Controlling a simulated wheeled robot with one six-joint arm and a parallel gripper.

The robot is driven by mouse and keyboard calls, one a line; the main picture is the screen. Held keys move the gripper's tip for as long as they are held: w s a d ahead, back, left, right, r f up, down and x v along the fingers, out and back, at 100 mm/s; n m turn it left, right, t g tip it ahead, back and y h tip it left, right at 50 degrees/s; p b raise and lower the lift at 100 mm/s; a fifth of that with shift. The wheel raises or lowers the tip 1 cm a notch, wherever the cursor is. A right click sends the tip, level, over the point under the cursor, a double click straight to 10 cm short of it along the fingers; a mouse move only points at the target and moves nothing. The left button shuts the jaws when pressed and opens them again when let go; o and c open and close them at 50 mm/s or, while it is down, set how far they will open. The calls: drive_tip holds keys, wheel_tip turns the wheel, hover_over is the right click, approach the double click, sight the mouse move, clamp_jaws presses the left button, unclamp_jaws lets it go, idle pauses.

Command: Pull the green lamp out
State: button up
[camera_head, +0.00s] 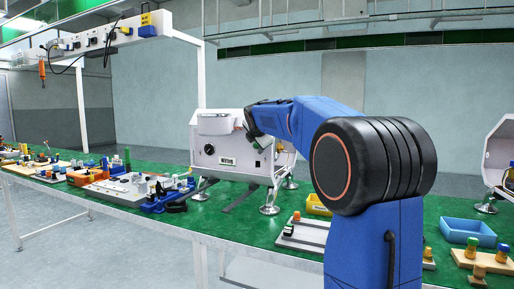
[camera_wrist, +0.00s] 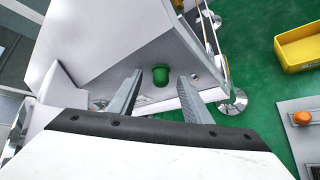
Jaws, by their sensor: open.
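My gripper (camera_wrist: 158,90) is open, with one finger on each side of the lamp and a gap to both. I cannot tell how deep the lamp sits in the housing. In the head view the espresso machine (camera_head: 228,150) stands on metal legs on the green table, and my blue arm reaches its right side. The lamp and my fingertips are not clear there.
A yellow bin (camera_wrist: 300,45) and a pale board with an orange knob (camera_wrist: 301,118) lie to the right in the wrist view. A blue bin (camera_head: 467,232) is at the right of the green table (camera_head: 240,225) in the head view. Assembly parts (camera_head: 140,187) fill the table's left.

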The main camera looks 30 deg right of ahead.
clamp_jaws()
drive_tip(key=shift+s+a, duration=0.75)
drive_tip(key=shift+a, duration=0.25)
idle(1.4)
drive_tip(key=shift+s+a, duration=0.8)
drive_tip(key=shift+a, duration=0.2)
drive_tip(key=shift+a, duration=0.1)
drive_tip(key=shift+s+a, duration=0.9)
drive_tip(key=shift+a, duration=0.15)
